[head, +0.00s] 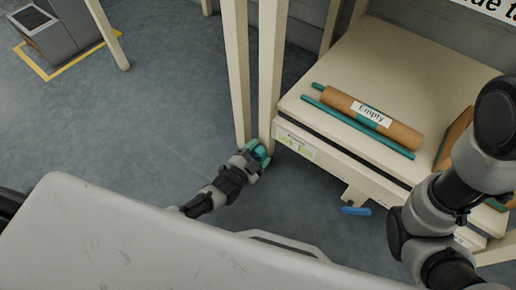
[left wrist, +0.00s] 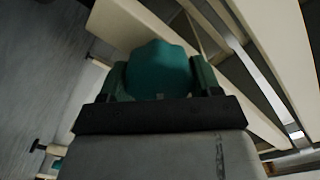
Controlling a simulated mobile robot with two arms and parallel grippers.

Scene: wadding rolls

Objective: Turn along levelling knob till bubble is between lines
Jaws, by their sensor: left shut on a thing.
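My left gripper (head: 260,154) is at the near left corner of the cream machine frame, low beside the leg. It is shut on a teal knob (head: 261,152). In the left wrist view the teal knob (left wrist: 158,70) sits between the two green fingers of the left gripper (left wrist: 160,78). A small white and green label or level (head: 294,143) is on the frame's front face, right of the knob; any bubble and lines on it are too small to read. My right arm shows at the right edge, but its gripper is out of view.
A brown roll marked "Empty" (head: 390,129) and a teal bar (head: 357,129) lie on the cream table top (head: 395,62). A blue handle (head: 356,211) sticks out below the frame. Cream posts (head: 268,60) rise beside the left gripper. Open floor (head: 165,110) is at the left.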

